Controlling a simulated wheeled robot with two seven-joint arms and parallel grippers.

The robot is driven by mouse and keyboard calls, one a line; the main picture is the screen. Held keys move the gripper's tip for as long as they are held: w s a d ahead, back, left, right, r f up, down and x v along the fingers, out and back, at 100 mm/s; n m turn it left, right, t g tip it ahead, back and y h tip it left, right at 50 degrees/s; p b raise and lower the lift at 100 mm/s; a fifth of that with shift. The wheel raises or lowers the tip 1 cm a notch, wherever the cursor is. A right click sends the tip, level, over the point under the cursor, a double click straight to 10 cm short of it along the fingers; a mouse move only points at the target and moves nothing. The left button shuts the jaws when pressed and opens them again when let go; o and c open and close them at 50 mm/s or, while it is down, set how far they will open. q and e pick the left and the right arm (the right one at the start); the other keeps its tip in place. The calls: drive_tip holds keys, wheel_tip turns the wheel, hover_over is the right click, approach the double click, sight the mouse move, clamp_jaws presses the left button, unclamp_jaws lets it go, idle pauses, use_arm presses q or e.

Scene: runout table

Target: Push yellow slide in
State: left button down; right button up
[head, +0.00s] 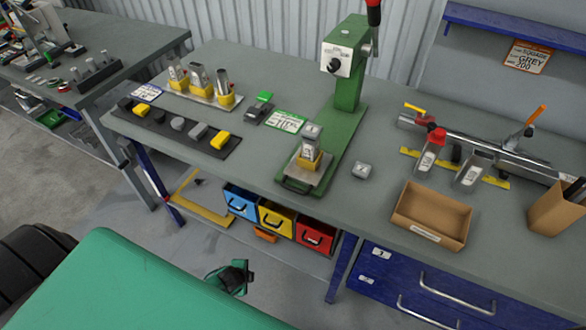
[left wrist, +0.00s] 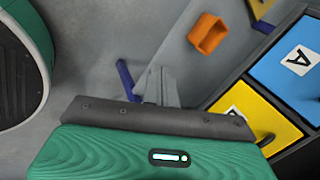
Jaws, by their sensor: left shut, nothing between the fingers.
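The yellow slide (head: 275,218) is the middle of three coloured drawers under the table, with a dark handle on its front. Its yellow front also shows in the left wrist view (left wrist: 268,122) at the right. How far it stands out I cannot tell. My left gripper (head: 238,276) is low in front of the drawers, to the left of and below the yellow slide, apart from it. In the left wrist view its fingers (left wrist: 161,84) are together, with nothing between them. My right gripper is not in view.
A blue drawer (head: 240,201) and a red drawer (head: 315,237) flank the yellow one. An orange bin (head: 265,236) lies below them. A blue table leg (head: 341,268) stands to the right. The grey table (head: 390,175) above carries a green press (head: 348,75).

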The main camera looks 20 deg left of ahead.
use_arm(q)
drive_tip(key=w+d+r+m+t, duration=0.15)
drive_tip(key=w+r+m, duration=0.3)
drive_tip(key=r, duration=0.55)
drive_tip(key=w+d+r+m+t, duration=0.1)
drive_tip(key=w+r+m+t, duration=0.1)
drive_tip(key=w+r+m, duration=0.5)
drive_tip(key=d+r+m+t+b, duration=0.1)
drive_tip(key=d+r+m, duration=0.2)
drive_tip(key=r, duration=1.1)
drive_tip(key=m+t+h, duration=0.1)
drive_tip(key=m+t, duration=0.1)
drive_tip(key=m, duration=0.7)
approach(298, 164)
drive_tip(key=f, duration=0.1)
drive_tip(key=f+p, duration=0.1)
drive_tip(key=shift+w+a+f+n, duration=0.2)
drive_tip(key=shift+w+f+n, duration=0.05)
drive_tip(key=shift+w+f, duration=0.15)
drive_tip(key=shift+w+f+p, duration=0.1)
drive_tip(key=shift+w+p, duration=0.3)
drive_tip(key=shift+w, duration=0.75)
drive_tip(key=shift+w+f+p, duration=0.15)
drive_tip(key=shift+w+p, duration=0.2)
drive_tip(key=shift+w, duration=0.8)
drive_tip(key=shift+w, duration=0.1)
